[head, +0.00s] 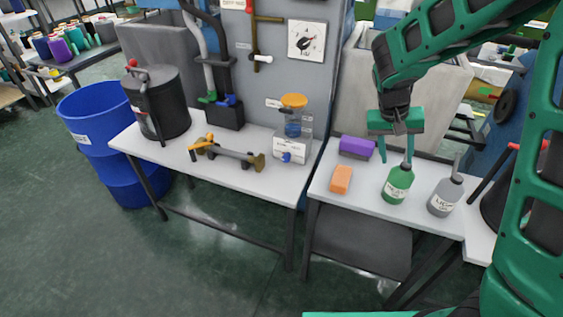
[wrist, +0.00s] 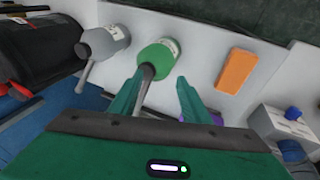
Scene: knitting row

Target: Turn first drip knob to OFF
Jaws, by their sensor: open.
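A white labelled box (head: 291,146) stands at the right end of the left bench, with a small blue knob (head: 286,157) low on its front. A clear jar with blue inside and an orange cap (head: 294,101) sits on top. In the wrist view the blue knob (wrist: 292,113) is at the right edge; its setting is too small to read. I cannot tell whether it is the first drip knob. My gripper (head: 397,155) is open above the right bench, right of the box. In the wrist view the green bottle's spout (wrist: 147,72) shows between the fingers (wrist: 157,95); contact is unclear.
The right bench (head: 325,187) holds a green bottle (head: 397,186), a grey bottle (head: 445,196), an orange block (head: 341,179) and a purple block (head: 356,148). A yellow-handled valve pipe (head: 230,153) and a black canister (head: 158,105) are on the left bench. Floor in front is clear.

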